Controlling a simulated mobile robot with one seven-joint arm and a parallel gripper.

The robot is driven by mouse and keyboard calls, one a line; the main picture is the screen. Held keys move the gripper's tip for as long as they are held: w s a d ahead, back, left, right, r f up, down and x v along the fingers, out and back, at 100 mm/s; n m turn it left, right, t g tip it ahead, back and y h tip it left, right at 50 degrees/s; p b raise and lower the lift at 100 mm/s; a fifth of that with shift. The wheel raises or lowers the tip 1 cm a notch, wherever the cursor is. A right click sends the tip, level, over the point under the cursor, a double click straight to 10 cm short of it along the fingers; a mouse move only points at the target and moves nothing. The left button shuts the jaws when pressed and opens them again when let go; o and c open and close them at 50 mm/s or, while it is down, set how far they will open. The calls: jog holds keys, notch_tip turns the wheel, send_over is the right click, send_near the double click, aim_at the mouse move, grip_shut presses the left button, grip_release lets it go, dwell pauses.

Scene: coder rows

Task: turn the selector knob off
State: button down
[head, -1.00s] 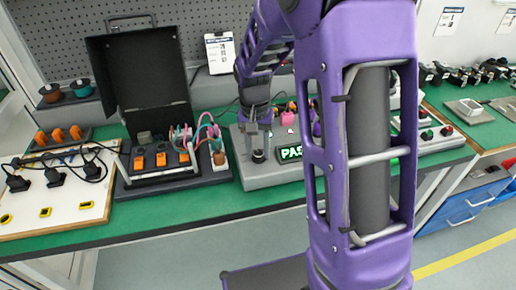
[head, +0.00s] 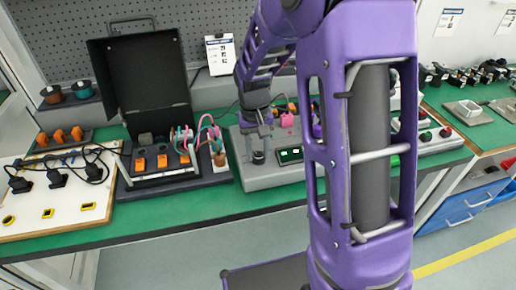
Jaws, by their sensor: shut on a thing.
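The selector knob (head: 258,157) is a small dark round knob on the grey test box (head: 268,178). My gripper (head: 257,146) points down over the knob and is shut on it; its fingers partly hide the knob. To the right of the knob, a small display (head: 290,155) on the box is dark, with no bright text that I can make out. My purple arm hides the right part of the box. The knob's pointer direction is too small to tell.
An open black case (head: 147,90) with orange-fronted parts stands to the left. A white board (head: 60,205) with black plugs and cables lies farther left. A white card (head: 220,55) stands behind. The green bench strip (head: 190,215) in front is clear.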

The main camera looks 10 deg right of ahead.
aim_at(257, 157)
jog(key=n+p, duration=0.2)
jog(key=n, duration=0.4)
jog(key=shift+r, duration=0.15)
jog(key=n+p, duration=0.3)
jog(key=n, duration=0.3)
jog(key=shift+t, duration=0.3)
jog(key=shift+n, duration=0.3)
jog(key=shift+c, duration=2.3)
grip_release()
jog(key=shift+s, duration=0.1)
notch_tip(257, 157, up, 17)
jog(key=p, duration=0.2)
jog(key=shift+s+a, duration=0.25)
jog(key=shift+s, duration=0.15)
jog(key=shift+r, duration=0.1)
